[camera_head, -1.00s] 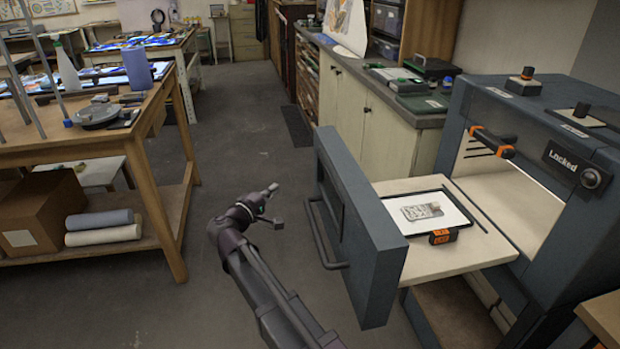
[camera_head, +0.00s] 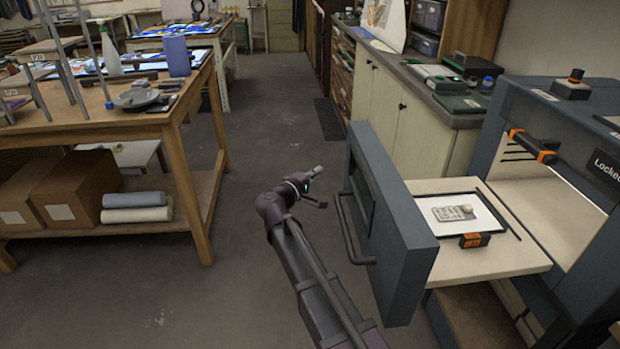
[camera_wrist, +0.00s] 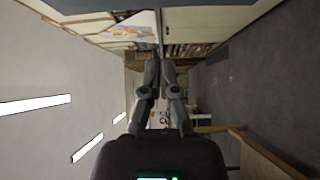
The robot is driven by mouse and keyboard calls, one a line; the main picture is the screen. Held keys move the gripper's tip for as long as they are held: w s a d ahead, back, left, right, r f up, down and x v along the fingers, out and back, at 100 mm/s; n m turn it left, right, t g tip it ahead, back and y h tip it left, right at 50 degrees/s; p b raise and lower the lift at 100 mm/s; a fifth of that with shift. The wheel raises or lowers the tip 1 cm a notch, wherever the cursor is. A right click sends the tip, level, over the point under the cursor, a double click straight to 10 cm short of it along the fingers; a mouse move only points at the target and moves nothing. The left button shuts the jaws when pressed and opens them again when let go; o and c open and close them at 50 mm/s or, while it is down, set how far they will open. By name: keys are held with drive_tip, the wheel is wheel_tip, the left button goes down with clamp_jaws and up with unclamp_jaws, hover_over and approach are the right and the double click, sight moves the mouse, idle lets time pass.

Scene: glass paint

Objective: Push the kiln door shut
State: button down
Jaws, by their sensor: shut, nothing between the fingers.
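The kiln (camera_head: 500,120) stands at the right in the head view, labelled "Locked". Its grey-blue door (camera_head: 410,250) is pulled out with a pale shelf (camera_head: 490,262) behind it. On the shelf lies a white sheet with a grey patterned piece (camera_head: 450,213). The door's bar handle (camera_head: 347,230) faces left. My gripper (camera_head: 318,170) is shut and empty, left of the door and apart from it. In the wrist view my gripper's fingers (camera_wrist: 163,70) are together, with a grey-blue surface (camera_wrist: 240,5) along the top edge.
A wooden table (camera_head: 180,115) with bottles, a dish and boxes on its lower shelf stands at the left. A cabinet counter (camera_head: 400,110) runs behind the kiln. The grey floor (camera_head: 190,300) between table and door is clear.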

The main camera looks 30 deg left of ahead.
drive_tip(key=w+d, duration=0.4)
drive_tip(key=w, duration=0.2)
drive_tip(key=shift+d, duration=0.2)
drive_tip(key=shift+w, duration=0.1)
idle(0.4)
